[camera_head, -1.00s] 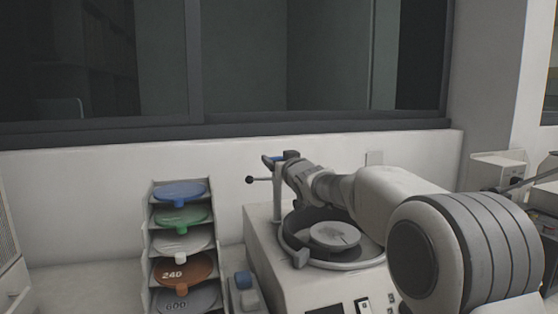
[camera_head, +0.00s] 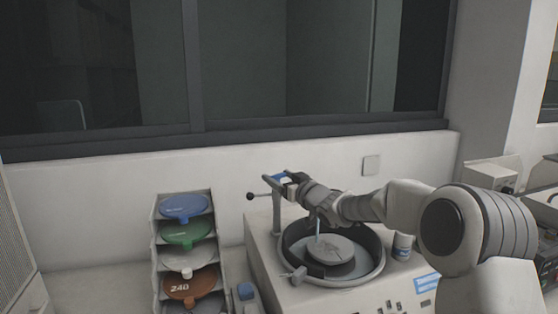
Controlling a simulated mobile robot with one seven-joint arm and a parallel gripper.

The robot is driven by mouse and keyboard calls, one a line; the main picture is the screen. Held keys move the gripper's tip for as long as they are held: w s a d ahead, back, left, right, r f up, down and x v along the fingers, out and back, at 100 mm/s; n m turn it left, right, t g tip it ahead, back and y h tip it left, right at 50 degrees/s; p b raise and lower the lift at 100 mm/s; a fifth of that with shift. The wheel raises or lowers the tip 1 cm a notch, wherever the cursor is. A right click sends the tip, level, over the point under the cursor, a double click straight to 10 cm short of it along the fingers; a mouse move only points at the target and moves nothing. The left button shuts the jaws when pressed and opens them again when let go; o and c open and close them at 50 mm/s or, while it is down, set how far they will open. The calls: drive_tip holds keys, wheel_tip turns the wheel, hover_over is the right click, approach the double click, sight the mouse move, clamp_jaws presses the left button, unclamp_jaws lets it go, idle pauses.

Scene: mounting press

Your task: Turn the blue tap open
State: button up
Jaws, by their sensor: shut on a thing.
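The tap (camera_head: 276,205) is a thin grey post at the left rear of the round bowl, with a blue handle (camera_head: 283,178) at its top. My gripper (camera_head: 294,180) comes in from the right and is shut on the blue handle; the fingers are small and partly hidden. A thin light-blue stream (camera_head: 318,226) runs down below my gripper toward the grey disc (camera_head: 331,250) in the bowl. The tap's outlet is hidden behind my gripper and wrist.
The bowl's rim (camera_head: 372,274) sits on a pale machine with switches. A wall and window close off the back.

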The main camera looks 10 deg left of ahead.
drive_tip(key=shift+w+d+r+n+g+y+p, duration=0.15)
drive_tip(key=shift+n+g+y+p, duration=0.4)
drive_tip(key=shift+p, duration=1.05)
drive_tip(key=shift+a+r+n+g+y+p, duration=0.15)
drive_tip(key=shift+n+g+y+p, duration=0.4)
drive_tip(key=shift+p, duration=1)
drive_tip(key=shift+d+g+p, duration=0.1)
drive_tip(key=shift+g+p, duration=0.4)
drive_tip(key=shift+p, duration=0.3)
drive_tip(key=shift+f+n+g+y+p, duration=0.25)
drive_tip(key=shift+n+g+y+p, duration=0.2)
drive_tip(key=shift+p, duration=0.3)
drive_tip(key=o, duration=1.3)
drive_tip(key=b+v, duration=0.3)
drive_tip(key=v, duration=1.4)
drive_tip(key=shift+d, duration=0.2)
drive_tip(key=shift+c, duration=0.3)
